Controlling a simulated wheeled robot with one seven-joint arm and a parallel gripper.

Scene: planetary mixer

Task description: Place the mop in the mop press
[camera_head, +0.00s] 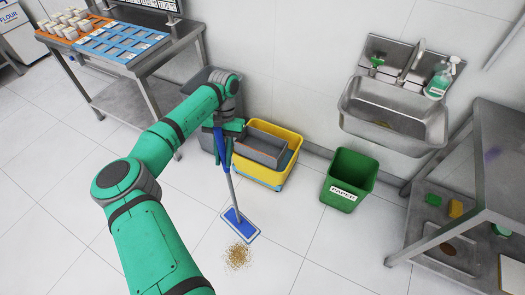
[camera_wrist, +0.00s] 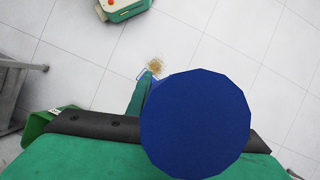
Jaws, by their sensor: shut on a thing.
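The mop (camera_head: 240,226) has a blue flat head with a white edge and a handle that is blue at the top and grey lower down. My gripper (camera_head: 231,129) is shut on the blue upper handle, and the mop hangs nearly upright with its head low, close to the floor; I cannot tell if it touches. In the wrist view the round blue handle end (camera_wrist: 195,122) fills the middle and hides most of the mop. The mop press (camera_head: 262,146) is the grey insert on the yellow bucket (camera_head: 291,168), just right of my gripper and the handle.
Brown crumbs (camera_head: 238,256) lie on the floor by the mop head. A green paper bin (camera_head: 348,180) stands right of the bucket, below a wall sink (camera_head: 393,111). A grey bin (camera_head: 204,80) is behind my arm. A metal table (camera_head: 475,190) stands at right.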

